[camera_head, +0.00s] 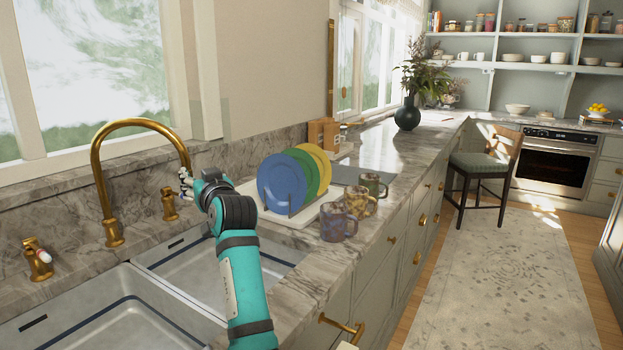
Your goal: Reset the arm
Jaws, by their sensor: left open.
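My teal and black left arm rises from the bottom edge over the right sink basin and the counter edge. My right gripper is not in view.
A double sink (105,310) with a curved brass faucet (100,185) is at left. Blue (278,185), green and yellow plates stand in a white rack (245,190). Three mugs (337,222) line the counter's front edge.

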